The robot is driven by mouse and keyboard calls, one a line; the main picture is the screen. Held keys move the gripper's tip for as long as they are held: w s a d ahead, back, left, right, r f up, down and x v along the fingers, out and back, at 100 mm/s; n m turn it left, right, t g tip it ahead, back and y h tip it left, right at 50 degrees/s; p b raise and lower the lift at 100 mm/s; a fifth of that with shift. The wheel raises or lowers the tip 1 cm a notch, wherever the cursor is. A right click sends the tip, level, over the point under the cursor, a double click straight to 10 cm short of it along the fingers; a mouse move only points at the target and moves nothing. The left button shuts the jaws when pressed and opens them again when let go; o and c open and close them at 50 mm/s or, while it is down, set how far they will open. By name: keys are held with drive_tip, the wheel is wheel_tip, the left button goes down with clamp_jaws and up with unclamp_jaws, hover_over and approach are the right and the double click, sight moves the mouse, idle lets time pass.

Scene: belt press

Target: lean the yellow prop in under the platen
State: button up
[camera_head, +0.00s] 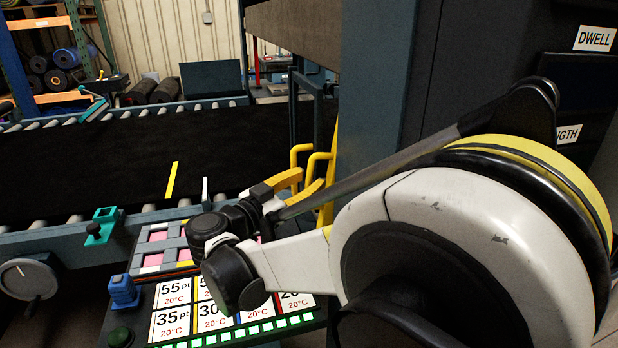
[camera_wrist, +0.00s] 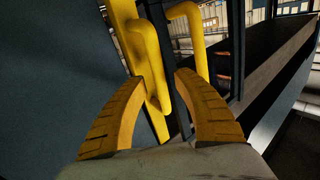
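The yellow prop (camera_head: 330,160) stands upright beside the dark press column, partly hidden by the column and my arm. In the wrist view the prop (camera_wrist: 122,22) shows as a yellow bar with bent handle loops. My gripper (camera_head: 309,181) has two yellow-orange fingers pointing at the prop. In the wrist view my gripper (camera_wrist: 160,82) is open, with the fingers apart on either side of the nearer handle loop. I cannot tell whether either finger touches it. A heavy brown slab (camera_head: 300,28), apparently the platen, is high up beside the column.
The press column (camera_head: 378,75) stands close right of the prop. A black belt (camera_head: 90,165) on rollers runs to the left.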

drive_tip(key=shift+w+d, duration=0.2)
drive_tip(key=shift+w, duration=0.1)
clamp_jaws()
drive_tip(key=shift+w+d+r+p, duration=0.1)
drive_tip(key=shift+d+r+p, duration=0.05)
drive_tip(key=shift+d+p, duration=0.25)
drive_tip(key=shift+w+d+m+g+y+p, duration=0.15)
drive_tip(key=shift+d+g+p, duration=0.1)
drive_tip(key=shift+d, duration=0.2)
drive_tip(key=shift+w+d+m+g+y+p, duration=0.15)
drive_tip(key=shift+d+p, duration=0.1)
drive_tip(key=shift+d, duration=0.2)
unclamp_jaws()
drive_tip(key=shift+a, duration=0.1)
